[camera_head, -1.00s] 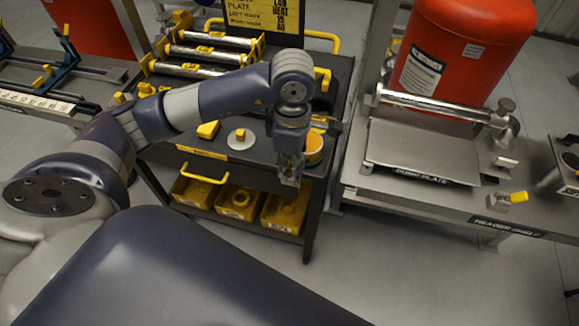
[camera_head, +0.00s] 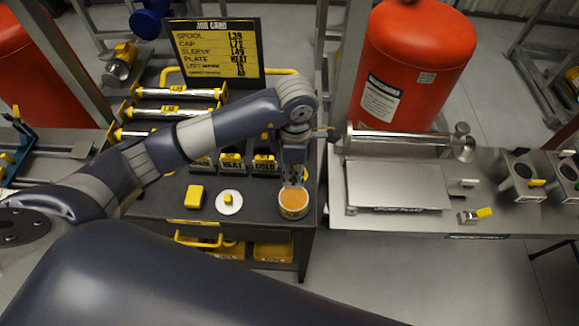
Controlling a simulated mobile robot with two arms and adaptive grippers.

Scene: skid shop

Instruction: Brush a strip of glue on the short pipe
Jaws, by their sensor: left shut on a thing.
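My left gripper (camera_head: 293,176) points down over the front right of the black cart, at the back rim of a round pot of orange glue (camera_head: 293,204). It is shut on a thin thing that I take to be the glue brush; the fingers and the pot hide most of it. Steel pipes lie in yellow holders at the back left of the cart: a back one (camera_head: 180,92), a middle one (camera_head: 172,112) and a front one partly behind my arm. I cannot tell which is the short pipe. My right gripper is not in view.
A white disc with a yellow knob (camera_head: 229,203) and a yellow block (camera_head: 194,196) lie left of the pot. A job card (camera_head: 215,50) stands behind.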

